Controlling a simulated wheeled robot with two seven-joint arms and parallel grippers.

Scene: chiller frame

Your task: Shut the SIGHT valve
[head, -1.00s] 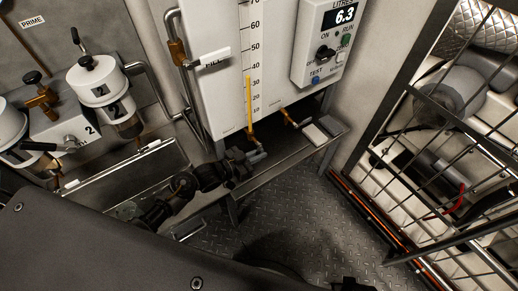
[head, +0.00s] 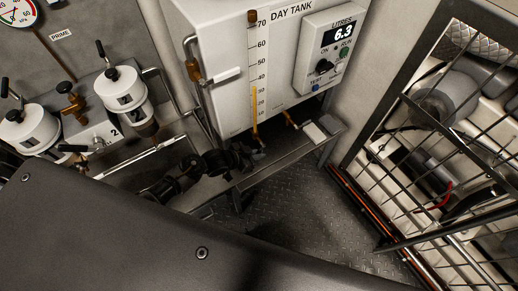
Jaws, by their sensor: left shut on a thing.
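The sight gauge (head: 254,100) is a clear tube with yellow liquid up the front of the white day tank (head: 228,110). The brass SIGHT valve (head: 256,137) is at its foot, and only a small part shows. My left gripper (head: 247,154) reaches in from the left and is shut on the valve's lever, low in front of the tank. The dark fingers hide most of the lever, so I cannot tell its exact angle. My right gripper is out of view.
A second brass valve (head: 289,119) with a pale handle (head: 314,133) is just right of the gripper. The control box (head: 329,50) reads 6.3. White filters (head: 120,88) are at the left, a barred cage (head: 440,130) at the right. The tread-plate floor (head: 300,215) is clear.

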